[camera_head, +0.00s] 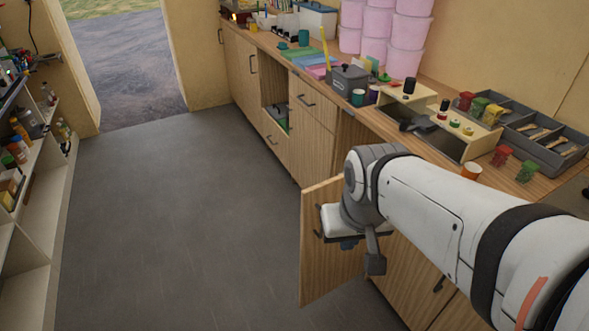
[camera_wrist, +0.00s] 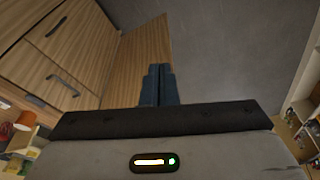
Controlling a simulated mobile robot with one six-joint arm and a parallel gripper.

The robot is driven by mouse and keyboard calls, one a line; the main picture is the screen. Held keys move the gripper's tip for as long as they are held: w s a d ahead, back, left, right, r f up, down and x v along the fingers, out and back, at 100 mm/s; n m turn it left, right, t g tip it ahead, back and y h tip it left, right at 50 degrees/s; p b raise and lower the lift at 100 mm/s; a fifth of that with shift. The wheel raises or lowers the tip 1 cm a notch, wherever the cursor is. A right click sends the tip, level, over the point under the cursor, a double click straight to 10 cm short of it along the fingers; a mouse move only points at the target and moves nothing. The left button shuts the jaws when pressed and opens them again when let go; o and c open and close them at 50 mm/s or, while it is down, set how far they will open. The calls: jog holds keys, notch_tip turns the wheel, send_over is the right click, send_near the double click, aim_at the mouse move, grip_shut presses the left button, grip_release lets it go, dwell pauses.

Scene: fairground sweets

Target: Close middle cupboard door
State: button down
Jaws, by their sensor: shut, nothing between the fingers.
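The middle cupboard door (camera_head: 335,274) stands open, swung out from the wooden counter front into the aisle in the head view. In the wrist view the door (camera_wrist: 128,72) is a wood panel behind the fingers. My gripper (camera_wrist: 158,70) is shut and empty, its two dark fingers together. In the head view the gripper is close to the door's face, mostly hidden by my wrist. I cannot tell whether it touches the door.
Drawers (camera_head: 309,120) and other cupboard fronts run along the counter. The countertop holds pink tubs (camera_head: 376,37), a grey cutlery tray (camera_head: 545,140) and small jars. Shelves (camera_head: 35,190) stand at the left. The grey floor (camera_head: 190,230) between is clear.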

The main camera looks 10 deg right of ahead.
jog(key=w+d+f+m+t+h+b, duration=0.2)
jog(key=w+d+f+m, duration=0.25)
jog(key=w+f, duration=0.2)
jog(key=m+t+y+b, duration=0.4)
jog(key=m+y+b, duration=0.15)
jog(key=m, duration=0.35)
send_near(307, 225)
jog(key=x, duration=0.5)
jog(key=shift+s+f, duration=0.15)
jog(key=shift+s, duration=0.1)
jog(key=shift+w+a, duration=0.15)
jog(key=shift+w, duration=0.3)
